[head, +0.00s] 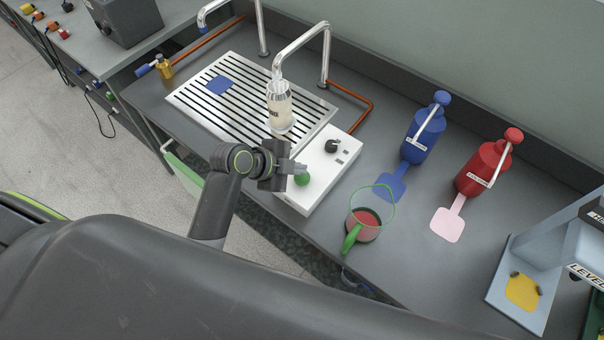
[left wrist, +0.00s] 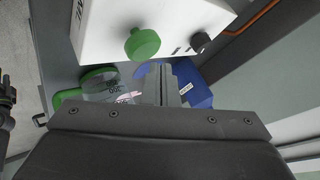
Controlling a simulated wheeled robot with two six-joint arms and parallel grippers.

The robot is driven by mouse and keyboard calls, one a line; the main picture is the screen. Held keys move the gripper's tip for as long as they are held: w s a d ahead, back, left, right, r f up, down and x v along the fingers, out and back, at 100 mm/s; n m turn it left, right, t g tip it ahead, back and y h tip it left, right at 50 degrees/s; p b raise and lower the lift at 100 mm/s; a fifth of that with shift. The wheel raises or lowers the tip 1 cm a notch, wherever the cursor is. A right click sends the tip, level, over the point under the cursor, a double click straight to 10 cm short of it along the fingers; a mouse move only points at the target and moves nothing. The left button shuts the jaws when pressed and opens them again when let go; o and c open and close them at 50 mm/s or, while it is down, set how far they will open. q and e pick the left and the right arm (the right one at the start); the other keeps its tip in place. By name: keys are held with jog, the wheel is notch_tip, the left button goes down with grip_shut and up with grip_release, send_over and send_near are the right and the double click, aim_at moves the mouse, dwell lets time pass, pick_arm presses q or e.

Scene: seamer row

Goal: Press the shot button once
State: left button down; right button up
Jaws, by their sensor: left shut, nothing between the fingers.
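The white control box (head: 333,165) stands on the counter and has a round green button (head: 302,180) on its top, probably the shot button. A black knob (head: 332,146) sits on the same box. My left gripper (head: 300,168) is shut and empty, its tips close beside the green button. In the left wrist view the green button (left wrist: 142,43) shows whole, just beyond and left of the shut fingertips (left wrist: 160,68). I cannot tell for sure whether they touch, but a small gap seems to show.
A slotted drip tray (head: 225,95) and a clear bottle (head: 279,106) under a bent spout lie behind the box. A green-handled jug (head: 364,224), a blue pump bottle (head: 424,138) and a red pump bottle (head: 482,168) stand to the right. Space above the box looks clear.

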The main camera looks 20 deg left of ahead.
aim_at(297, 178)
pick_arm(q)
jog(key=shift+f, duration=0.1)
jog(key=shift+f, duration=0.35)
jog(key=shift+f+b, duration=0.9)
dwell(1.1)
jog(key=shift+r+p, duration=1.25)
jog(key=shift+r, duration=0.1)
notch_tip(297, 178, up, 5)
jog(key=p, duration=0.5)
jog(key=shift+a, duration=0.1)
dwell(0.4)
